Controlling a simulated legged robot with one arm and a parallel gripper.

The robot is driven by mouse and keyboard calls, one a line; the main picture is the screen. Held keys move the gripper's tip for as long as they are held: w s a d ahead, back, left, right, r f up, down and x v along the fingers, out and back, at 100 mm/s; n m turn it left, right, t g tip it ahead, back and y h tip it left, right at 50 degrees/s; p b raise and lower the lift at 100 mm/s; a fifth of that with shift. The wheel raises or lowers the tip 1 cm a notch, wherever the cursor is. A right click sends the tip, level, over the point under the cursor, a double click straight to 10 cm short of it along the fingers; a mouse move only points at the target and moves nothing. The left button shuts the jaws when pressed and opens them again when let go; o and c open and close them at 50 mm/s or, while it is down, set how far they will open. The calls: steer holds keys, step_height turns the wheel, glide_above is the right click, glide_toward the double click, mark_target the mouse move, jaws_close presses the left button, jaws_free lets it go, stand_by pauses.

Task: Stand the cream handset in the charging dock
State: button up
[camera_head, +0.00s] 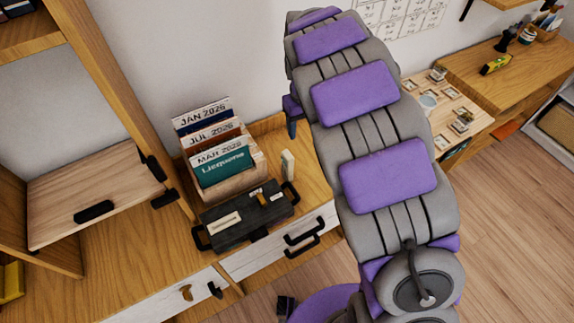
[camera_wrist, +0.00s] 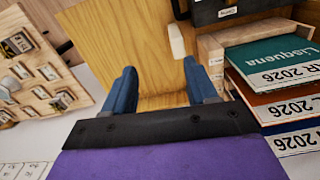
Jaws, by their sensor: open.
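A slim cream block (camera_head: 288,165), apparently the handset, stands upright on the wooden surface right of the card box. It also shows in the wrist view (camera_wrist: 177,42), beyond my fingertips and between them sideways. My gripper (camera_wrist: 160,75) is open and empty, its two blue fingers apart above the wood. In the head view a blue finger (camera_head: 291,116) shows behind my arm, above and apart from the cream block. A black box (camera_head: 272,212) with side handles bears a flat cream piece (camera_head: 225,222) and a small yellow piece. I cannot tell which part is the charging dock.
A wooden box (camera_head: 232,183) of dated cards stands close left of the cream block, against the wall. White drawers (camera_head: 275,248) with black handles are below. A side table (camera_head: 455,135) with small framed items is at right. Bare wood (camera_wrist: 125,35) lies under the gripper.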

mark_target(289, 152)
steer(key=shift+n, duration=0.6)
steer(key=a+f+b, duration=0.1)
steer(key=f, duration=0.4)
steer(key=w+a+f, duration=0.1)
steer(key=f, duration=0.3)
steer(key=a+f+b, duration=0.1)
steer(key=f, duration=0.4)
steer(key=shift+w+a+f+b, duration=0.3)
steer(key=shift+w+a+f, duration=0.05)
steer(key=shift+w+a, duration=0.05)
steer(key=shift+s+a+f+b, duration=0.15)
steer(key=shift+f+b, duration=0.3)
steer(key=shift+f, duration=0.85)
steer(key=shift+s+d+f+b, duration=0.1)
steer(key=shift+f+b, duration=0.35)
steer(key=shift+f, duration=0.85)
jaws_close()
